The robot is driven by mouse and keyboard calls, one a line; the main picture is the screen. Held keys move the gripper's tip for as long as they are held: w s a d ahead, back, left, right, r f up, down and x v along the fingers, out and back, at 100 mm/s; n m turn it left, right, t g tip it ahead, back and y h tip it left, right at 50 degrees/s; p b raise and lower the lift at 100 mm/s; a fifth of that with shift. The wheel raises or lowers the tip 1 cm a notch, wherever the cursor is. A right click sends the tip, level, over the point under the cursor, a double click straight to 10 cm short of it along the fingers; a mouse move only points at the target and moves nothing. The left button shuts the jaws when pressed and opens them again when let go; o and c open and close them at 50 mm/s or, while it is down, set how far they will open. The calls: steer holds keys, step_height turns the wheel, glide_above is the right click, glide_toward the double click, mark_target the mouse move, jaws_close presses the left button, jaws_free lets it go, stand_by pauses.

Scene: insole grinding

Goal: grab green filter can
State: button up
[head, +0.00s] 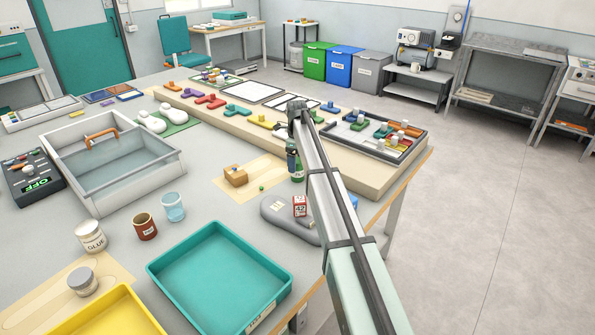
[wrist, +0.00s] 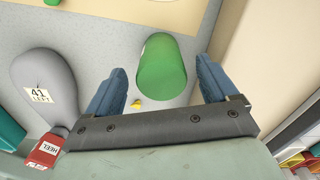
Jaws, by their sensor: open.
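The green filter can (wrist: 163,70) stands between the two blue fingers of my gripper (wrist: 160,66) in the wrist view. The fingers are apart, with a gap on each side of the can, so I do not see them touching it. In the head view the can (head: 294,165) shows as a dark green cylinder on the grey table, just under my gripper (head: 291,140). My arm hides part of that area.
A grey sole-shaped piece labelled 41 LEFT (wrist: 45,85) and a red HEEL box (wrist: 47,150) lie left of the gripper. A tiny yellow piece (wrist: 137,104) is by the can. The raised beige ledge (head: 375,178) borders the right side. A teal tray (head: 160,285) stands nearer.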

mark_target(297, 168)
step_height(297, 168, down, 4)
steer(key=shift+d+f, duration=0.1)
steer(key=shift+d, duration=0.05)
steer(key=shift+c, duration=0.4)
steer(key=c, duration=1.2)
steer(key=shift+r, duration=0.2)
